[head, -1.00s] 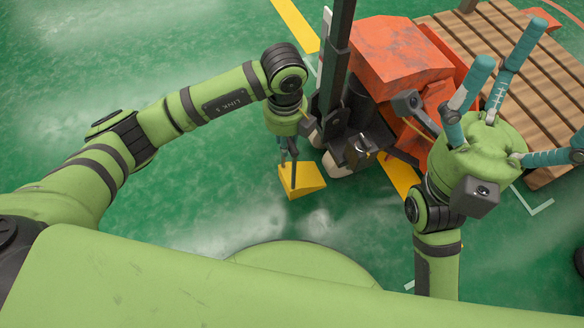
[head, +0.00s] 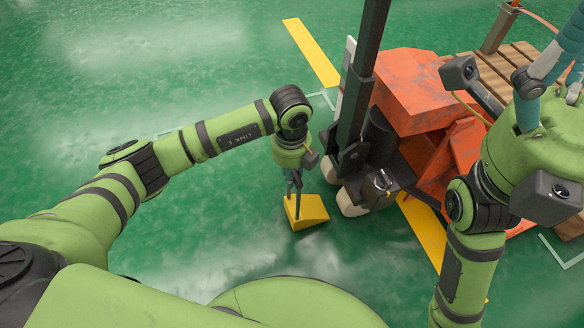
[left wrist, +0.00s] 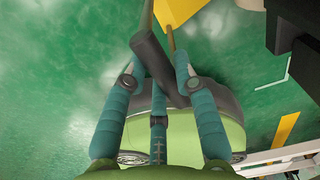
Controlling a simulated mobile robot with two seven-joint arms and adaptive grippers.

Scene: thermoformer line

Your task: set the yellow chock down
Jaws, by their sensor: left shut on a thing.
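The yellow chock (head: 308,213) hangs below my left gripper (head: 294,183) in the head view, close to the left of the orange machine's pale wheel. My left gripper is shut on the chock's handle. In the left wrist view, the teal fingers (left wrist: 165,85) close around a dark bar, and part of the yellow chock (left wrist: 178,10) shows at the top edge. I cannot tell whether the chock's underside touches the floor. My right gripper (head: 556,62) is at the upper right of the head view, fingers spread, partly cut off by the frame.
An orange machine (head: 413,88) with a black mast (head: 364,75) stands just right of the chock. A wooden pallet (head: 497,80) lies behind it. Yellow lines (head: 312,52) mark the green floor. The floor left of and in front of the chock is clear.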

